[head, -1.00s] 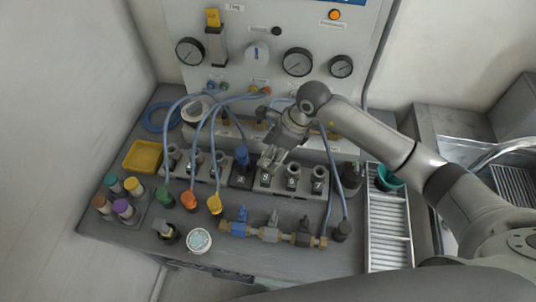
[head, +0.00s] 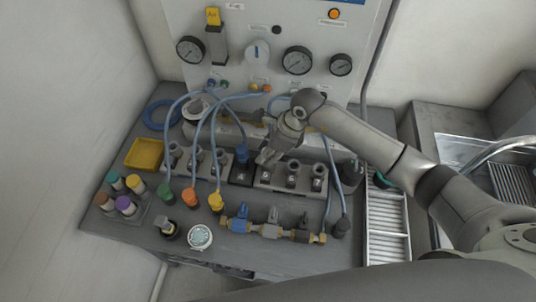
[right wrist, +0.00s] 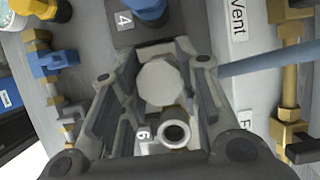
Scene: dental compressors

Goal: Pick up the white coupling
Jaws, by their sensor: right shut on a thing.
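In the head view the right gripper (head: 267,158) points down at the grey block with the numbered ports (head: 310,188), between the blue fitting on port 4 (head: 242,154) and port 6. The fingers hide the coupling there. I cannot tell whether it is still seated. My left gripper is not in view.
Port 6 (right wrist: 173,133) stands close beside the fingers. Blue hoses (head: 331,180) arch from the panel to the bench. Green, orange and yellow plugs (head: 190,198), a valve manifold (head: 272,228), a yellow tray (head: 144,154) and a slotted metal rack (head: 388,220) surround the block.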

